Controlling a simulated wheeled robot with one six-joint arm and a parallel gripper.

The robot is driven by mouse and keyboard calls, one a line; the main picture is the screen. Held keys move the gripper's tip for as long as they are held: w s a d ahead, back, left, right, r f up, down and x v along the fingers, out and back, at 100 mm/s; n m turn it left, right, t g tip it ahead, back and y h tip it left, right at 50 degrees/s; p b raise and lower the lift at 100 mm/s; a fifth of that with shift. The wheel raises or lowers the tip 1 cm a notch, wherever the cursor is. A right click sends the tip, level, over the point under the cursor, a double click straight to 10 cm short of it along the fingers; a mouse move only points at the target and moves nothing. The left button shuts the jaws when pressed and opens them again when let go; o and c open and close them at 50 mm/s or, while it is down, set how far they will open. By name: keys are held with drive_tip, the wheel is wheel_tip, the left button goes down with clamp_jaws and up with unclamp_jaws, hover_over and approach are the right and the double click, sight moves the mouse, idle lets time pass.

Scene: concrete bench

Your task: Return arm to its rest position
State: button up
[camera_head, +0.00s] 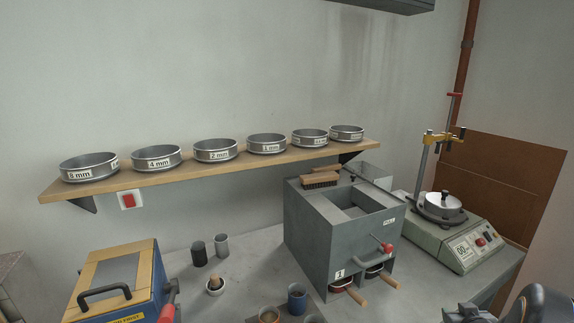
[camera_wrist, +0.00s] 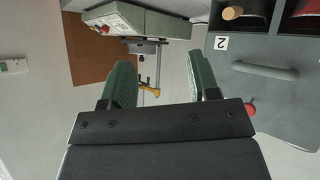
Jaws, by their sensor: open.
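My gripper (camera_wrist: 166,75) shows in the wrist view with its two green fingers well apart. Nothing is between the fingers. Beyond them are the grey wall, a brown panel and a bench device, seen upside down. A dark grey part of my arm (camera_head: 535,303) shows at the lower right corner of the head view. The fingers are not visible in the head view.
A grey splitter box (camera_head: 325,232) with wooden-handled pans stands mid-bench; it also shows in the wrist view (camera_wrist: 265,95). A shaker (camera_head: 470,240) stands to its right. Several sieves line the shelf (camera_head: 220,168). A blue box (camera_head: 140,290) and several cups occupy the front left.

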drive_tip(key=s+a+r+g+y, duration=0.1)
drive_tip(key=s+a+r+g, duration=0.1)
drive_tip(key=a, duration=0.7)
drive_tip(key=s+a+r+n+g+y, duration=0.1)
drive_tip(key=s+a+r+g, duration=0.1)
drive_tip(key=a, duration=0.7)
drive_tip(key=s+a+r+g+y, duration=0.2)
drive_tip(key=s+a+r, duration=0.2)
drive_tip(key=a, duration=0.5)
drive_tip(key=shift+s+a+r+n+g, duration=0.3)
drive_tip(key=shift+s+a+g, duration=0.1)
drive_tip(key=shift+s, duration=0.55)
drive_tip(key=shift+f, duration=0.1)
drive_tip(key=shift+c, duration=0.3)
